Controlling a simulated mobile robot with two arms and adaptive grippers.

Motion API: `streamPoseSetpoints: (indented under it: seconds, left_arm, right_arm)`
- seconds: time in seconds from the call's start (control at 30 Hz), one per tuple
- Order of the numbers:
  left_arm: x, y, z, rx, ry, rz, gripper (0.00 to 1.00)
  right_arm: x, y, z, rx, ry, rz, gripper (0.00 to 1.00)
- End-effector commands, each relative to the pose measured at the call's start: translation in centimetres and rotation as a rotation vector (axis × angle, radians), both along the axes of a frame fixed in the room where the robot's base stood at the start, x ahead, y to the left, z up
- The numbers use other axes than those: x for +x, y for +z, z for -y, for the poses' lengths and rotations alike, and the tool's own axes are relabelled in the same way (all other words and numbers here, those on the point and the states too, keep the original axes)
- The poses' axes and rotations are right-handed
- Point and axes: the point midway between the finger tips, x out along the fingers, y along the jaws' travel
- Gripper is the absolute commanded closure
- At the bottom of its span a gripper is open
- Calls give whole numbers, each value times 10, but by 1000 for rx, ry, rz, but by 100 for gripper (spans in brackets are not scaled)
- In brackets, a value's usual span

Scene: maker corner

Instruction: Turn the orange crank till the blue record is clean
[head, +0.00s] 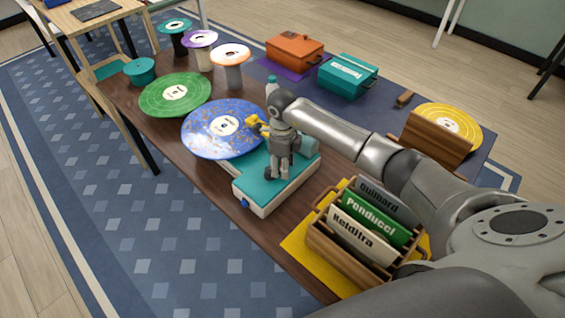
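The blue record (215,133) lies flat on the left of a cream and teal machine (258,188). Brownish specks and smudges are spread over its blue surface around the pale label. The orange crank (255,123) shows as a small yellow-orange piece at the record's right edge, partly hidden by my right gripper. My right gripper (277,176) points down over the machine, just right of the crank. Its fingers are small and dark here, and I cannot tell whether they hold anything. My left gripper is not in view.
A green record (168,97) and several spindles stand at the far left. An orange box (294,51) and a teal box (347,76) stand behind. A wooden rack (345,262) of sleeves is in front right. A yellow record (460,118) sits in a wooden holder at right.

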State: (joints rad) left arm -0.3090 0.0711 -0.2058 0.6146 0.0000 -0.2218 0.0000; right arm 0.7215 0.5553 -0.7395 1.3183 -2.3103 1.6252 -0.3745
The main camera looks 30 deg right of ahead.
Motion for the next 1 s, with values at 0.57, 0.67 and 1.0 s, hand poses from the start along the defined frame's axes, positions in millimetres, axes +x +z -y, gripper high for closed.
streamPoseSetpoints:
  seconds: [0.57, 0.67, 1.0]
  left_arm:
    - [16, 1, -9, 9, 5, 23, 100]
    - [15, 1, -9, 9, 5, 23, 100]
    - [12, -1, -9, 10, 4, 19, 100]
  right_arm:
    - [0, 0, 0, 0, 0, 0, 100]
    - [0, 0, 0, 0, -3, 0, 100]
    - [-3, 1, -2, -2, -112, 1, 100]
